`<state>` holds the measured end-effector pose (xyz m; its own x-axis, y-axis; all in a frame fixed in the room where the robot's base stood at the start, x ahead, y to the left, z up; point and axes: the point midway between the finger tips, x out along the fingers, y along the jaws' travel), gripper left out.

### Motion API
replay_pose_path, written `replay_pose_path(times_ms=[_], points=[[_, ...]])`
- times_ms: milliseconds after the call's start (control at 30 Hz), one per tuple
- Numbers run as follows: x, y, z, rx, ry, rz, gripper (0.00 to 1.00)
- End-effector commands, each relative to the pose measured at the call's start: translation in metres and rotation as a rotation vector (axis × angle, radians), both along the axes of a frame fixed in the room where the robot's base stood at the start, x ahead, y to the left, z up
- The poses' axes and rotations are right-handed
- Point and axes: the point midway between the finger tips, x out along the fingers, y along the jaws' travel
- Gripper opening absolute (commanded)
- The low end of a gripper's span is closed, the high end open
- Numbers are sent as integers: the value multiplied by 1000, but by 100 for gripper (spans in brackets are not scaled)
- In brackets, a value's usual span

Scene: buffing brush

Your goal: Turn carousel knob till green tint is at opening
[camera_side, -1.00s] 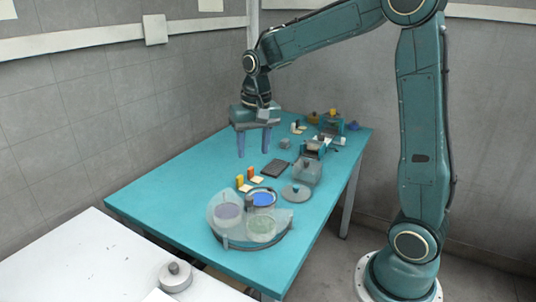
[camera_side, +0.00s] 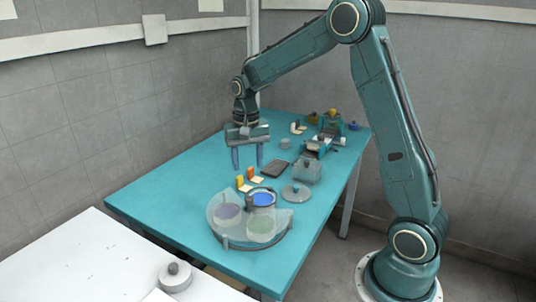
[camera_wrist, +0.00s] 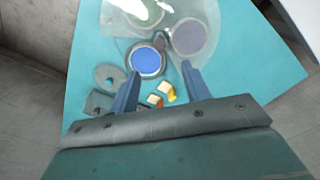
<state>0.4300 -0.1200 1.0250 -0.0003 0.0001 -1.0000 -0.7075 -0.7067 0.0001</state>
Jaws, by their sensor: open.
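The round carousel (camera_side: 250,240) stands at the near end of the teal table under a clear cover. A blue tint pan (camera_side: 263,198) lies in the uncovered part; it also shows in the wrist view (camera_wrist: 146,61). The purple pan (camera_side: 228,211) and the pale green pan (camera_side: 261,228) lie beneath the clear cover. In the wrist view the dark knob (camera_wrist: 160,39) is at the carousel's middle, between the blue and purple pans. My gripper (camera_side: 248,166) is open and empty, above the table and behind the carousel, apart from the knob.
Small yellow and orange items (camera_side: 245,178) with pale pads stand behind the carousel. A grey lid (camera_side: 296,192), a dark pad (camera_side: 276,169) and a clear box (camera_side: 308,170) lie to the right. Several small items crowd the far end. The table's left side is clear.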

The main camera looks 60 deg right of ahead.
Motion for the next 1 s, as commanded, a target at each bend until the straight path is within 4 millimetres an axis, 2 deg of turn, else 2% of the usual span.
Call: replay_pose_path(times_ms=[700,1000], points=[[-1,0,-102,1,3,0,48],[0,0,-122,1,1,0,48]])
